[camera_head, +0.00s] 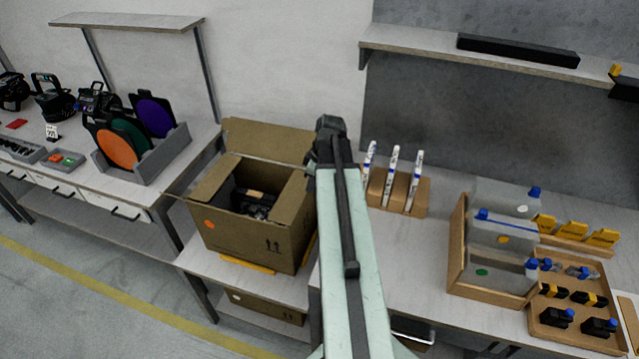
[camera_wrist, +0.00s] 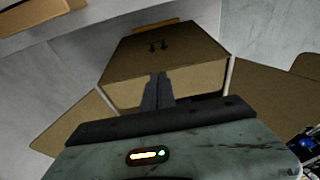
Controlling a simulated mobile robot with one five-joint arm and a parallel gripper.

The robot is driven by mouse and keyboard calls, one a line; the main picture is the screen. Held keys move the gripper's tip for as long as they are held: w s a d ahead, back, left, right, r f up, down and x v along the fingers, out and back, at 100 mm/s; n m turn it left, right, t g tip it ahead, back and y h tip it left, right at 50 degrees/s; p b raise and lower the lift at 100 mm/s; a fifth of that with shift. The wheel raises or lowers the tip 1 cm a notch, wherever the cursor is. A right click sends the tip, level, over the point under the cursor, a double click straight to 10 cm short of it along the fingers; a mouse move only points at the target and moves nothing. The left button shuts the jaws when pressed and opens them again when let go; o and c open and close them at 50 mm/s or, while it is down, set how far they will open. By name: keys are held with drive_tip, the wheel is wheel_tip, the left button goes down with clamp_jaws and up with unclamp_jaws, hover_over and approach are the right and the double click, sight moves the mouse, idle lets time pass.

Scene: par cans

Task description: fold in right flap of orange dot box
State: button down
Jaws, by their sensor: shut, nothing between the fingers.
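The open cardboard box (camera_head: 232,228) with an orange dot (camera_head: 210,224) on its front face stands on the low bench at centre left. Dark items show inside. My gripper (camera_head: 311,162) is shut and empty, beside the upper end of the right flap. In the wrist view my shut fingers (camera_wrist: 158,84) overlap the box side (camera_wrist: 158,52) with the printed arrows. I cannot tell whether they touch it.
A rack of white markers (camera_head: 395,180) stands close to the right of my gripper. A wooden crate of bottles (camera_head: 460,250) is farther right. A holder with coloured discs (camera_head: 165,155) stands on the left bench. A shelf (camera_head: 440,45) hangs above.

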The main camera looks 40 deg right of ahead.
drive_tip(key=p+v, duration=1)
drive_tip(key=v, duration=0.1)
drive_tip(key=shift+w+r+p, duration=0.2)
drive_tip(key=shift+w+p, duration=0.05)
drive_tip(key=shift+p, duration=0.05)
drive_tip(key=w+a+m+g+h, duration=0.1)
drive_tip(key=w+a+m, duration=0.25)
drive_tip(key=a, duration=1.55)
drive_tip(key=w+a+m+g, duration=0.15)
drive_tip(key=w+a, duration=0.25)
drive_tip(key=a, duration=1.5)
wheel_tip(320, 180, down, 10)
drive_tip(key=s+b, duration=0.3)
drive_tip(key=b, duration=0.6)
drive_tip(key=shift+a, duration=0.35)
